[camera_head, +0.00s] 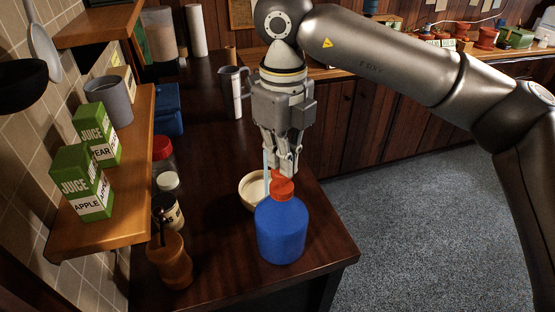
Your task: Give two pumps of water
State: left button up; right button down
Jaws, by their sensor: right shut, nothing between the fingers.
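A blue bottle (282,229) with an orange pump top (282,187) stands upright near the front edge of the dark counter. A pale bowl (254,191) sits just behind it and to its left, partly hidden by the bottle and gripper. My right gripper (284,169) points down right at the pump top, with its fingers shut and nothing between them. I cannot tell whether the fingertips touch the pump top. A thin light upright strip (266,165) shows beside the fingers. My left gripper is not in view.
A wooden shelf (128,222) holds two green juice cartons and a grey cup (112,100). A pitcher (234,91) stands farther back. Carpet (420,220) lies right of the counter.

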jog(key=shift+f+b, duration=0.6)
jog(key=shift+f, duration=0.3)
jog(key=shift+r, duration=0.1)
jog(key=shift+r+p, duration=0.95)
jog(key=shift+r, duration=0.7)
jog(key=shift+f, duration=0.1)
